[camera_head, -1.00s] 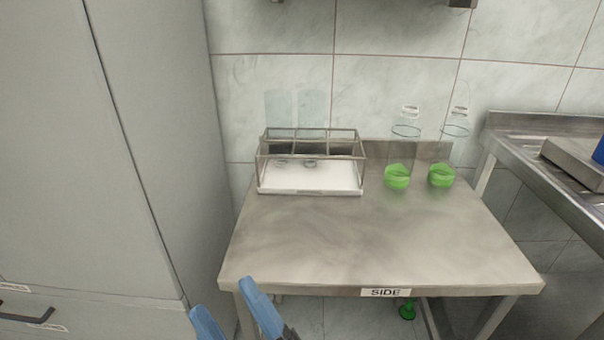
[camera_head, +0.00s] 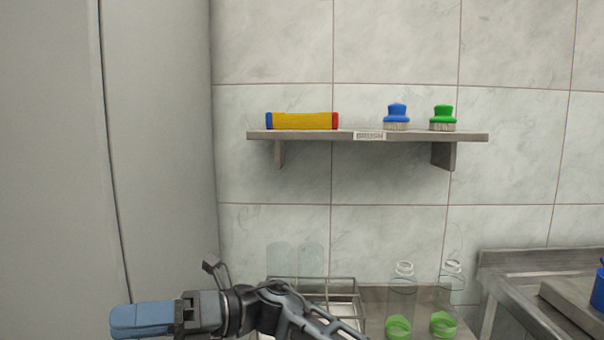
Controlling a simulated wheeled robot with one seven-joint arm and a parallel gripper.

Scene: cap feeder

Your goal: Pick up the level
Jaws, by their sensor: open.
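The level (camera_head: 302,121) is a yellow bar with a blue left end and a red right end. It lies lengthwise along the left part of the wall shelf (camera_head: 365,136), near its front edge. My gripper (camera_head: 128,320) is at the lower left of the view, with its blue fingers pointing left. It is open and empty, well below and left of the level, and not touching anything I can see. One finger mostly covers the other from this side.
Below are a wire rack (camera_head: 345,285) and clear bottles with green bases. A tall grey cabinet (camera_head: 160,150) fills the left side.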

